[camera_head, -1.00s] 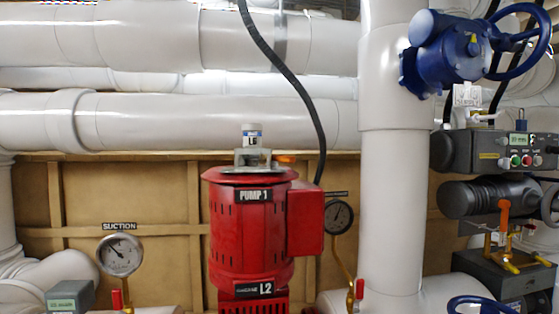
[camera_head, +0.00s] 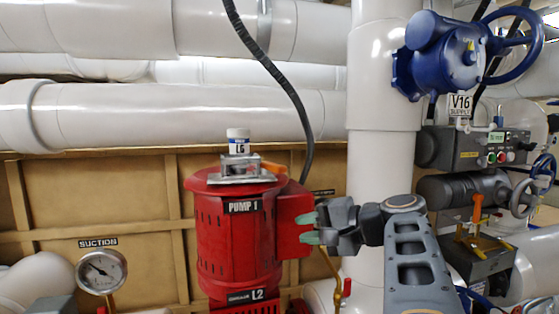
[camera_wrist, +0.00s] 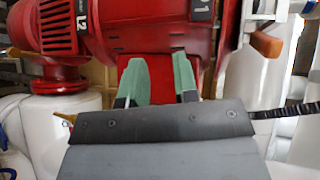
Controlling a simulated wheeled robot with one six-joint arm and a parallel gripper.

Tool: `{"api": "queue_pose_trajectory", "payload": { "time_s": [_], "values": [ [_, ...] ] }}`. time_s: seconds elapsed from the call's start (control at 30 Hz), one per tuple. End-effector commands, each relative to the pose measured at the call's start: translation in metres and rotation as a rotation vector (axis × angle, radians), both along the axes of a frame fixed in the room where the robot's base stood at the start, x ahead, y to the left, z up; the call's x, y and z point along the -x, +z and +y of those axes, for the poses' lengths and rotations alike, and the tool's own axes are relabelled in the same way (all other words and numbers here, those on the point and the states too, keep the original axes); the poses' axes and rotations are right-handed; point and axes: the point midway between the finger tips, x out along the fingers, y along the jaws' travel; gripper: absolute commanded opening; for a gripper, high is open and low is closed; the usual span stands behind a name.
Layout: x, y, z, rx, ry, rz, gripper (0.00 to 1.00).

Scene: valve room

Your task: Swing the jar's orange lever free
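The small white jar (camera_head: 238,141) with a blue L6 label stands upright in a grey metal bracket (camera_head: 240,168) on top of the red pump (camera_head: 238,235). The orange lever (camera_head: 273,168) sticks out at the right side of the bracket. My gripper (camera_head: 309,228) is beside the red box on the pump's right side, below and right of the lever. Its green fingertips (camera_wrist: 159,80) are apart with nothing between them. They appear close to the red box; contact cannot be told.
A black hose (camera_head: 280,85) hangs down behind the pump's right side. A thick white vertical pipe (camera_head: 380,155) stands behind my arm. A blue valve (camera_head: 440,60) and a grey control box (camera_head: 445,148) are at the right. The space above the jar is clear.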

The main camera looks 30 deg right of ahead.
Motion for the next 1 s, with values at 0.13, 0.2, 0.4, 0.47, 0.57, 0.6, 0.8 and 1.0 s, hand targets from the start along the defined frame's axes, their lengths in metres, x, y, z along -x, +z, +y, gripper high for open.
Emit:
{"api": "queue_pose_trajectory", "payload": {
  "time_s": [0.13, 0.2, 0.4, 0.47, 0.57, 0.6, 0.8, 1.0],
  "values": [
    [0.017, 0.071, -0.033, -0.083, -0.043, -0.163, 0.28],
    [0.024, 0.089, -0.04, -0.102, -0.048, -0.214, 0.28],
    [0.018, 0.109, -0.038, -0.121, -0.045, -0.27, 0.28],
    [0.009, 0.109, -0.033, -0.122, -0.043, -0.27, 0.28],
    [-0.008, 0.11, -0.023, -0.124, -0.043, -0.269, 0.28],
    [-0.015, 0.11, -0.019, -0.123, -0.043, -0.27, 0.28],
    [-0.048, 0.109, 0.0, -0.122, -0.044, -0.267, 0.28],
    [-0.072, 0.108, 0.013, -0.121, -0.046, -0.268, 0.28]
  ]
}}
